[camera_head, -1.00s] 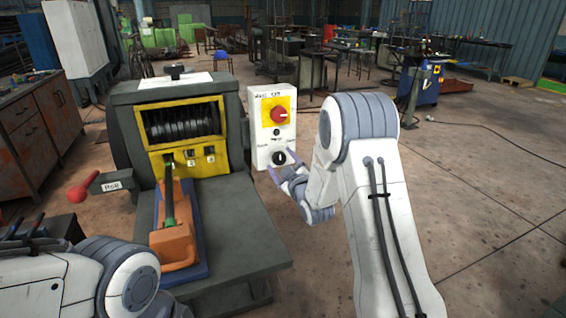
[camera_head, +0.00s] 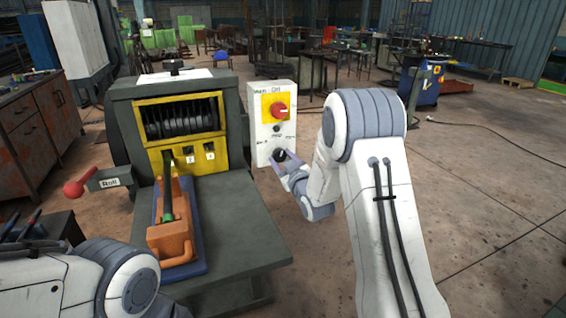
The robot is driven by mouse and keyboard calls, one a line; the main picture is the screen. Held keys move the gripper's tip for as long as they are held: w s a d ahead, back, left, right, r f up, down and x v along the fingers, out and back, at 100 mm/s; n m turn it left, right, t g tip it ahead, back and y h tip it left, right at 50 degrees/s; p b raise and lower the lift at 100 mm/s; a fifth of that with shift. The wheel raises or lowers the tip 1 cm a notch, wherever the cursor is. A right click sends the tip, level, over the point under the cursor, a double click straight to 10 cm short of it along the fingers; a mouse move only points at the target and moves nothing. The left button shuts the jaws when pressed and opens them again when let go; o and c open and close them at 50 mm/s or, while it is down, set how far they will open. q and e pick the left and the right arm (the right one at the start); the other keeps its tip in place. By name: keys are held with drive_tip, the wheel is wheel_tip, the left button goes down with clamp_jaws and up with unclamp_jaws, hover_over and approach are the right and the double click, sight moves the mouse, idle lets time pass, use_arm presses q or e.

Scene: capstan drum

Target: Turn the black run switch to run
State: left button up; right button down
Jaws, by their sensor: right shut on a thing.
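The black run switch (camera_head: 280,155) is a round knob low on the front of the white control box (camera_head: 262,135). My right gripper (camera_head: 282,157) is at the knob with its fingers around it, shut on it. The fingers partly hide the knob and its labels, so I cannot tell which way it points. The red rotary switch (camera_head: 279,111) on its yellow plate sits above, with a small dark button (camera_head: 277,128) between the two. My left arm shows at the lower left, but its gripper is not in view.
The dark green machine (camera_head: 218,188) with a caged drum (camera_head: 180,117) stands left of the control box. An orange part (camera_head: 170,240) lies on a blue tray on its front table. A red-knobbed lever (camera_head: 75,188) sticks out left. Open floor lies to the right.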

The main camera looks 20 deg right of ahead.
drive_tip(key=m+b, duration=0.1)
drive_tip(key=m, duration=0.2)
drive_tip(key=shift+f+m, duration=0.1)
drive_tip(key=shift+m, duration=0.2)
drive_tip(key=shift+m+b, duration=0.4)
drive_tip(key=shift+m, duration=1)
drive_tip(key=shift+c, duration=1.3)
unclamp_jaws()
drive_tip(key=s, duration=1)
drive_tip(key=shift+s+d, duration=0.15)
drive_tip(key=shift+s, duration=0.15)
drive_tip(key=shift+d, duration=0.1)
